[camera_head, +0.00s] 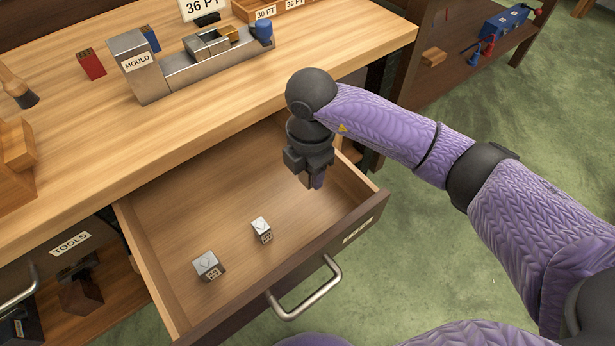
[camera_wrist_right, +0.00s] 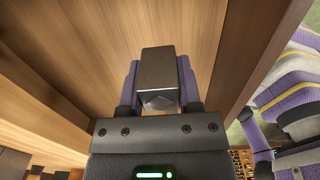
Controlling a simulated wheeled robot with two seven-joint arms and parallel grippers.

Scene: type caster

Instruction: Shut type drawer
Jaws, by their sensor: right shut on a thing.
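The type drawer (camera_head: 305,265) is pulled out from under the bench, its front carrying a label and a metal handle (camera_head: 305,290). Two small metal type blocks lie on its floor, one near the front left (camera_head: 208,265) and one nearer the middle (camera_head: 262,230). My right gripper (camera_head: 314,182) points down over the right part of the drawer. It is shut on a dark metal block (camera_wrist_right: 158,72), which shows between the purple fingers in the right wrist view. The head view barely shows this block. My left gripper is not in view.
The bench top (camera_head: 200,130) carries a mould (camera_head: 140,70), a red block (camera_head: 91,64) and a brush (camera_head: 17,87). A tools drawer or shelf (camera_head: 70,243) lies at the left. Green floor (camera_head: 440,230) is open to the right, with a dark side bench (camera_head: 450,65) behind.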

